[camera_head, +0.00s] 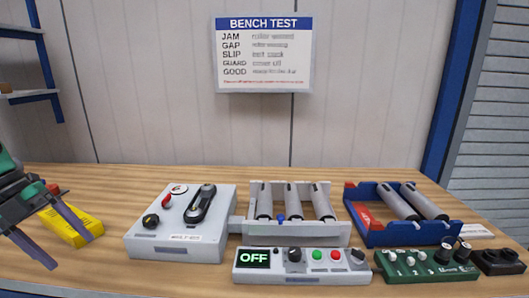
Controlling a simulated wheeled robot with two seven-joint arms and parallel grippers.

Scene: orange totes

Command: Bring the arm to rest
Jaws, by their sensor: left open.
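My left gripper (58,244) is at the far left of the head view, at the table's front left. Its two dark fingers are spread apart with nothing between them. A yellow object (84,225) lies on the table just behind and beside the fingers, partly hidden by them; I cannot tell whether they touch it. My right gripper is not in view.
A sign (264,84) hangs behind. The table's back strip is clear.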

